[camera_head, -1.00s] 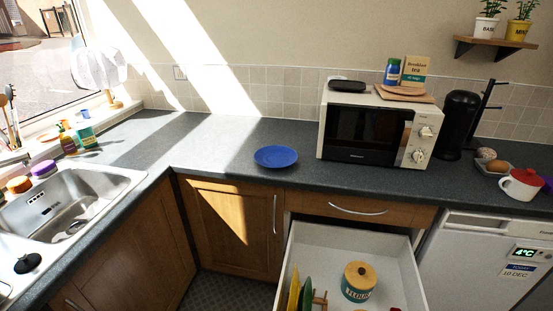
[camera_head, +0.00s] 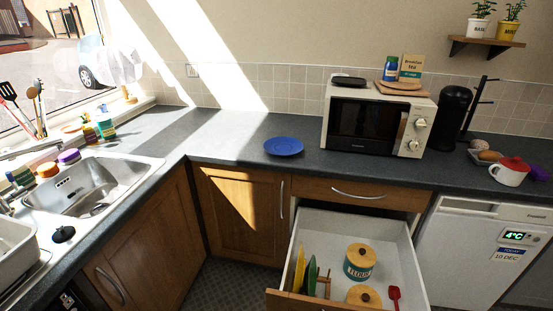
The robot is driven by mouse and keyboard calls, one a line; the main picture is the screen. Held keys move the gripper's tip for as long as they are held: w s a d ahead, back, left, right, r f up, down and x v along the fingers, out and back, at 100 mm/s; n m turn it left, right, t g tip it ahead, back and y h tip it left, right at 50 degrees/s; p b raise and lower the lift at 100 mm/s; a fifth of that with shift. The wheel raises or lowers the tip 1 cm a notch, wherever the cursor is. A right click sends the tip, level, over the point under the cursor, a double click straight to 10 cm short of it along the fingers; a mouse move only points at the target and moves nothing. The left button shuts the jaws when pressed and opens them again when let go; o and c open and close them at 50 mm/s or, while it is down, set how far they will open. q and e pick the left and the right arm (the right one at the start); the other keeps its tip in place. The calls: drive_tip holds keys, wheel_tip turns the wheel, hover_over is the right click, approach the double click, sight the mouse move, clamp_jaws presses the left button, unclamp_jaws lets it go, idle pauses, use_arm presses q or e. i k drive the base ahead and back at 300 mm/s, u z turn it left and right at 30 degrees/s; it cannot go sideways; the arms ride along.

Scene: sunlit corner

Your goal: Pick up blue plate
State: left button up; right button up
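The blue plate (camera_head: 284,146) lies flat on the dark grey countertop (camera_head: 228,135), near its front edge and left of the microwave. Nothing rests on it and nothing covers it. Neither of my grippers shows in the head view.
An open drawer (camera_head: 408,268) juts out below and right of the plate, holding canisters (camera_head: 360,262) and upright boards. The microwave (camera_head: 377,121) stands right of the plate. A sink (camera_head: 105,184) is at the left. The counter left of the plate is clear.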

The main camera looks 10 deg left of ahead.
sight(278, 146)
drive_tip(key=k, duration=0.95)
drive_tip(key=z, duration=0.55)
drive_tip(key=i, duration=0.75)
drive_tip(key=z, duration=0.45)
drive_tip(key=i, duration=0.9)
drive_tip(key=u, duration=0.35)
